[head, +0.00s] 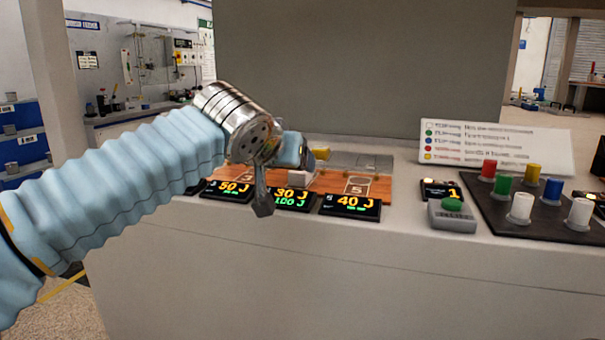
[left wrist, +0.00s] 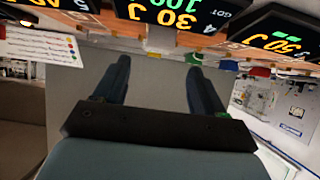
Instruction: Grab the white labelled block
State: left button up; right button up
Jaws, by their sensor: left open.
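A small white block (head: 296,177) sits on the orange-brown wooden board (head: 335,183), behind the row of displays. Any label on it is too small to read. My left gripper (head: 282,180) is at the block's left in the head view, partly hiding the board. In the left wrist view, my left gripper (left wrist: 157,64) is open with nothing between its fingers. A pale block face (left wrist: 160,40) shows just past the fingertips, roughly centred between them. My right gripper is in neither view.
Black displays read 50 J (head: 231,190), 30 J (head: 290,198) and 40 J (head: 350,205) along the board's front. A yellow piece (head: 321,153) lies behind the block. At right are a green button (head: 452,205), a legend sign (head: 495,146) and a black tray (head: 480,205) with several coloured cylinders.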

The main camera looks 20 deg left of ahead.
aim_at(295, 178)
pick_arm(q)
jog(key=x, duration=0.3)
jog(key=shift+w, duration=0.15)
jog(key=x, duration=0.2)
jog(key=p+x, duration=0.1)
jog(key=x, duration=0.1)
jog(key=shift+w+d+r+p, duration=0.1)
jog(key=shift+w+r+p, duration=0.15)
jog(key=shift+w, duration=0.2)
jog(key=shift+w+f, duration=0.25)
jog(key=shift+c, duration=0.4)
